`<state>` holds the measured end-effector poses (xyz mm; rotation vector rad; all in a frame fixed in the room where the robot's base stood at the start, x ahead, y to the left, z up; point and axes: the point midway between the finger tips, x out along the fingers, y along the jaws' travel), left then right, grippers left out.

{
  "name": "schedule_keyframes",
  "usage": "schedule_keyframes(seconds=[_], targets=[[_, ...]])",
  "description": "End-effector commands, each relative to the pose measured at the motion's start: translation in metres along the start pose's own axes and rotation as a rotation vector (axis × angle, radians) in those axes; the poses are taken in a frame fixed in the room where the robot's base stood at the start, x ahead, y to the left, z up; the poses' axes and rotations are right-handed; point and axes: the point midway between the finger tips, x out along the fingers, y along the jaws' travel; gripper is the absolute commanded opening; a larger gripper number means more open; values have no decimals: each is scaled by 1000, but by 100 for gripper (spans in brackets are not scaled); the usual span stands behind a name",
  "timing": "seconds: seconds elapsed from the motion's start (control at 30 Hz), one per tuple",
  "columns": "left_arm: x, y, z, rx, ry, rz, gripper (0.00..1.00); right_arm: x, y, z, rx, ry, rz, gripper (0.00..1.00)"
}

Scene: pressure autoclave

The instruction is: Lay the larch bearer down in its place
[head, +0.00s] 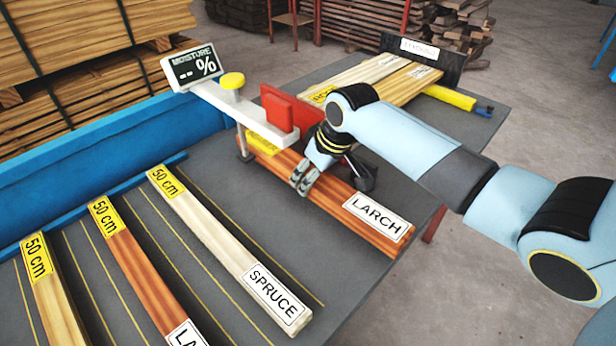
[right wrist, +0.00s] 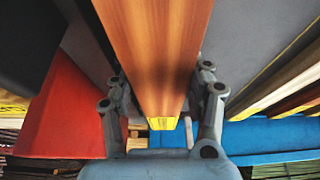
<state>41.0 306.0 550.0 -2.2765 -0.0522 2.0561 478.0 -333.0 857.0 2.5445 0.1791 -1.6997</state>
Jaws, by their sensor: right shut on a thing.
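My right gripper (head: 304,178) is shut on a reddish-brown larch bearer (head: 332,198), with its fingers on both sides near the middle. The bearer has a white LARCH label at its near right end and a yellow tag at its far end, by the moisture meter (head: 245,108). In the right wrist view the bearer (right wrist: 155,50) runs between the two fingers (right wrist: 160,100), its yellow end showing beyond. I cannot tell whether it touches the grey table (head: 245,205). My left gripper is not in view.
A spruce bearer (head: 225,240), another larch bearer (head: 140,268) and a paler bearer (head: 58,298) lie in lanes at left, between yellow lines. Table right of the spruce is clear. A red block (head: 290,112) stands at the meter. More boards (head: 405,83) lie behind my arm.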

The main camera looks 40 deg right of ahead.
Motion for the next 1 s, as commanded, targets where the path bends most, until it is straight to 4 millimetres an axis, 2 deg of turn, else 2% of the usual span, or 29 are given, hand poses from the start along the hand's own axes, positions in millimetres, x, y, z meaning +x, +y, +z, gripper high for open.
schedule_keyframes(seconds=[0.07, 0.2, 0.57, 0.6, 0.77, 1.0], targets=[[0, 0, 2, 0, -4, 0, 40, 4, 0, -14, 0, 5, 0, 0], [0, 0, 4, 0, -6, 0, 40, 16, 0, -7, -1, 0, 0, 0], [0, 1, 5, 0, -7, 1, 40, 19, 0, -6, -1, 3, 1, 0], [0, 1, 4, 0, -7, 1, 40, 20, 0, -4, -1, 0, 1, 55], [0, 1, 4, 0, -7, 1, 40, 19, 0, -4, -1, -1, 1, 74], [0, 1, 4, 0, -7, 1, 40, 19, 0, -4, -1, 0, 1, 74]])
